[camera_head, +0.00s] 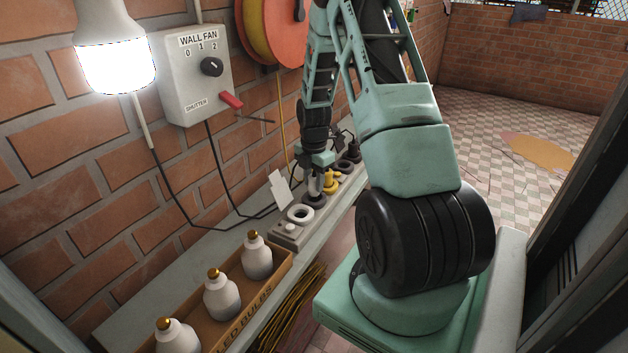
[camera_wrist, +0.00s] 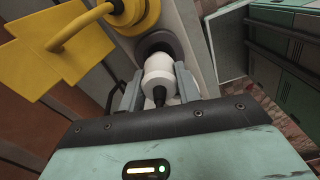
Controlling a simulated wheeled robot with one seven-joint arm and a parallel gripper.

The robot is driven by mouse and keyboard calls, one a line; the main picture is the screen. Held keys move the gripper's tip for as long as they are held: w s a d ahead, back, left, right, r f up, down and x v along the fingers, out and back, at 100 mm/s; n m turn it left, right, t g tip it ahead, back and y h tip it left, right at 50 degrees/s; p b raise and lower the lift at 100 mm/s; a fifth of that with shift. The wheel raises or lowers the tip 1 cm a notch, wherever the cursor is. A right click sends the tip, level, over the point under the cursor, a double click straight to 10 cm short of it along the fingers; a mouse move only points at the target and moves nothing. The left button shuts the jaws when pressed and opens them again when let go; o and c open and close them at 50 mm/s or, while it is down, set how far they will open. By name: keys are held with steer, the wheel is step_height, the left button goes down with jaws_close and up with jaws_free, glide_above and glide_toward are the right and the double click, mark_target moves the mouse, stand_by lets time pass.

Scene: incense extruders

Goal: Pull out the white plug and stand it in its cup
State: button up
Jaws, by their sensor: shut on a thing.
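My gripper (camera_wrist: 157,90) is shut on the white plug (camera_wrist: 159,75), with one finger on each side of it. In the head view the plug (camera_head: 314,186) stands roughly upright under my gripper (camera_head: 316,176), over a dark grey ring (camera_head: 314,200). The ring also shows behind the plug in the wrist view (camera_wrist: 184,47). I cannot tell whether the plug's lower end is inside this ring or just above it. A white ring-shaped cup (camera_head: 300,213) nearer the camera looks empty.
A yellow plug (camera_head: 331,182) stands just beyond, with a yellow tag (camera_wrist: 60,50) close to my gripper. Darker round pieces (camera_head: 346,166) sit farther along the ledge. A box of bulbs (camera_head: 286,266) is nearer. A brick wall (camera_head: 60,160) with a switch box (camera_head: 190,75) borders the left.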

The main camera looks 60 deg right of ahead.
mark_target(314, 176)
steer(key=shift+f+b, duration=0.75)
steer(key=shift+f, duration=0.75)
steer(key=o, duration=1.1)
steer(key=shift+r, duration=0.1)
steer(key=shift+c, duration=0.2)
step_height(314, 176, up, 17)
steer(key=b, duration=0.1)
steer(key=shift+r, duration=0.2)
